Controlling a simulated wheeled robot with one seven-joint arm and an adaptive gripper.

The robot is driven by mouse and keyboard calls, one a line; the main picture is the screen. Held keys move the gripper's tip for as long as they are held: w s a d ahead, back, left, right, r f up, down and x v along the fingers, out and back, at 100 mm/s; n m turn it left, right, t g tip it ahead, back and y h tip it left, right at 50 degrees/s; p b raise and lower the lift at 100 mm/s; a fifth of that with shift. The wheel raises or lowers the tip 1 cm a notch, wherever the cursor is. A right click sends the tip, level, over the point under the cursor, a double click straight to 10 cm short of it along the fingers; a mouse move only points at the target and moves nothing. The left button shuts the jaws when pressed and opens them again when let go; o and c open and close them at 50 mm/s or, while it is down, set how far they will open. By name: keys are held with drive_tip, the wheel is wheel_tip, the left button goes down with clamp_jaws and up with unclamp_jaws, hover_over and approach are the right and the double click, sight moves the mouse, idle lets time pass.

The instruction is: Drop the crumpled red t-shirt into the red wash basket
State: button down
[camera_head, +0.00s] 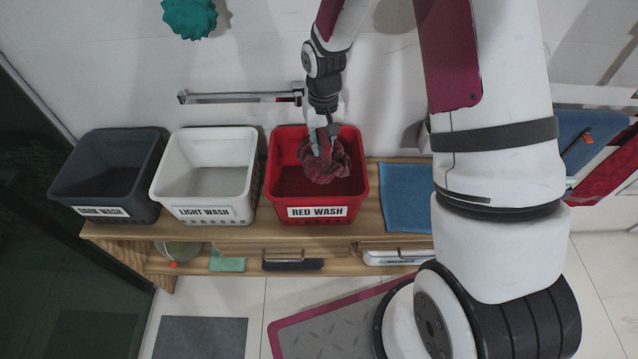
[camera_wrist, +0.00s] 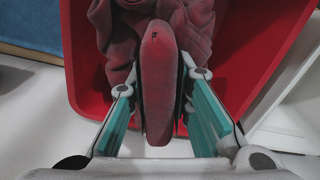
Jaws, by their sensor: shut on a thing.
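The crumpled red t-shirt (camera_head: 325,162) is bunched up and dull red. My gripper (camera_head: 321,140) is shut on it, directly above the red wash basket (camera_head: 283,187), with the cloth hanging at the basket's opening. In the wrist view the t-shirt (camera_wrist: 160,75) is pinched between the two fingers (camera_wrist: 158,108), with its folds spread beyond the fingertips. The red basket (camera_wrist: 238,45) shows behind and around the cloth there. Its label reads "RED WASH". I cannot tell whether the cloth touches the basket floor.
A white "LIGHT WASH" basket (camera_head: 205,183) and a dark basket (camera_head: 112,170) stand left of the red one on a wooden bench (camera_head: 245,236). A folded blue towel (camera_head: 406,197) lies to its right. A metal rail (camera_head: 238,97) runs along the wall behind.

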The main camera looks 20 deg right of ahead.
drive_tip(key=c, duration=1.4)
unclamp_jaws()
drive_tip(key=shift+o, duration=0.2)
wheel_tip(320, 180, up, 11)
drive_tip(key=shift+r, duration=0.5)
